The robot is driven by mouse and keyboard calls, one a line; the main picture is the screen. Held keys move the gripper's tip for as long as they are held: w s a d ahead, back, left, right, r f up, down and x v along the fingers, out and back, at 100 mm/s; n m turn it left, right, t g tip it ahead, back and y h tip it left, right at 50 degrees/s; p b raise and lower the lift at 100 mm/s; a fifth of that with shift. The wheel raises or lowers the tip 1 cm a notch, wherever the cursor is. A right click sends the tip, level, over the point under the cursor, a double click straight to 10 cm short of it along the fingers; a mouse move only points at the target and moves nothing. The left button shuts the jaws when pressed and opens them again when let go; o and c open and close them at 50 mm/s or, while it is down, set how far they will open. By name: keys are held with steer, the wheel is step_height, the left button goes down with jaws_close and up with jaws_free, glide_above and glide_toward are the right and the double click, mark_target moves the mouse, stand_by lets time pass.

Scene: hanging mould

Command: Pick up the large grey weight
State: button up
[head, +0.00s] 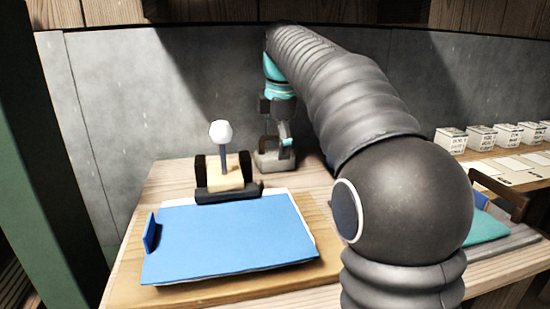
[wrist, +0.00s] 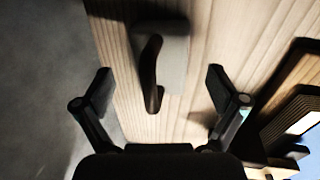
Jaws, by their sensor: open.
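The large grey weight (head: 267,163) stands on the wooden table near its back edge, in the head view, partly behind my gripper. It is a grey block with a dark handle on top. In the wrist view the weight (wrist: 175,62) lies ahead, with its dark curved handle (wrist: 150,75) between the lines of my fingers. My gripper (head: 285,140) points down just above the weight. In the wrist view my gripper (wrist: 158,85) is open, its two fingers wide apart on either side of the handle. I cannot tell whether anything touches.
A small wooden stand with dark wheels and a white-knobbed post (head: 221,133) is left of the weight. A blue sheet (head: 232,238) lies on a board in front. White boxes (head: 481,136) line the right shelf. A grey wall (head: 130,90) rises behind.

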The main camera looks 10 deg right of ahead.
steer(key=shift+w+f, duration=0.15)
steer(key=shift+f, duration=0.8)
steer(key=shift+a, duration=0.1)
jaws_close()
steer(key=shift+r, duration=0.1)
